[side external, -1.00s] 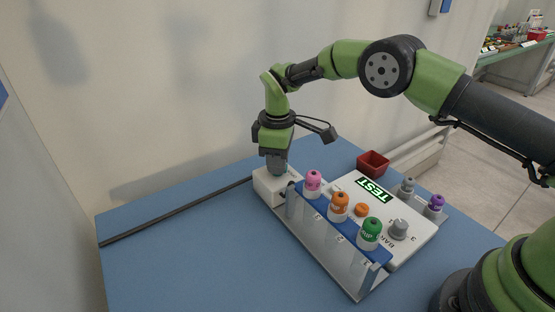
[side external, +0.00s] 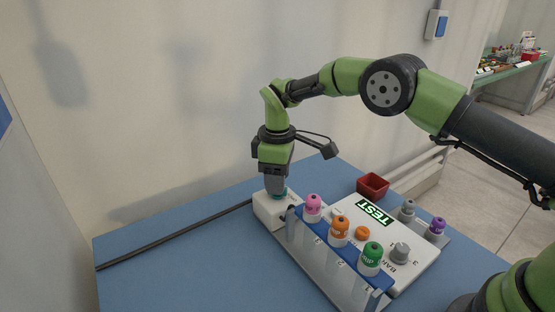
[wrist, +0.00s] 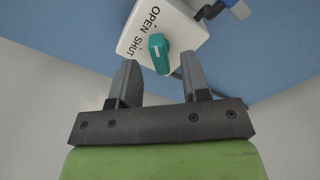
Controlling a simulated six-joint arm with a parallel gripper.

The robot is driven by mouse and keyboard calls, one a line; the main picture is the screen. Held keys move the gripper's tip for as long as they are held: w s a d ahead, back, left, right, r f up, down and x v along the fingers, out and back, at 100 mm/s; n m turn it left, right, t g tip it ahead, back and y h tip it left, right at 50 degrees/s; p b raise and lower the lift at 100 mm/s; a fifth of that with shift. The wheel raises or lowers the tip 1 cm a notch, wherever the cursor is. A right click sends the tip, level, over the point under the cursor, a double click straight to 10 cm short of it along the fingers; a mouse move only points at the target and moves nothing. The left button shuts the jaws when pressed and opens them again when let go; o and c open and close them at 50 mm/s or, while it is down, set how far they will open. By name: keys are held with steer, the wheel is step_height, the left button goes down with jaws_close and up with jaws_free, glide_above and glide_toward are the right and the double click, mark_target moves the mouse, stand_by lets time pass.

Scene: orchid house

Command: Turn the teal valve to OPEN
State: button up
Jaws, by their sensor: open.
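The teal valve (wrist: 160,60) is a small handle with a pale line on its top, on a white box (wrist: 133,40) printed OPEN and SHUT. I cannot tell which word the line points at. In the side view, a sliver of the valve (side external: 280,192) shows under my gripper (side external: 275,190), which points down just above the white box (side external: 268,213). In the wrist view, my gripper (wrist: 160,82) has its two fingers apart, with the valve beyond the tips, in line with the gap. Nothing is held.
A rack with pink (side external: 313,207), orange (side external: 339,230) and green (side external: 370,258) capped tubes stands right beside the white box. Behind it lies a panel with a TEST display (side external: 375,213) and a grey knob (side external: 400,253). A red bin (side external: 372,186) stands farther back.

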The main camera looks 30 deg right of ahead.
step_height(320, 180, up, 8)
steer(key=shift+r, duration=0.15)
stand_by(0.3)
steer(key=s+d+r+m+t+y, duration=0.1)
steer(key=s+d+r+m+t, duration=0.15)
steer(key=s+r, duration=0.45)
steer(key=s+d+r+m+t, duration=0.15)
steer(key=s+r+m, duration=0.35)
steer(key=r, duration=0.5)
steer(key=s+d+f+m+t, duration=0.1)
steer(key=s+m, duration=0.1)
steer(key=s, duration=0.6)
steer(key=s+f+m+t+y, duration=0.1)
steer(key=s+f+m+t, duration=0.1)
steer(key=s, duration=0.7)
steer(key=shift+d+m, duration=0.4)
steer(key=shift+m, duration=0.25)
steer(key=shift+s, duration=0.1)
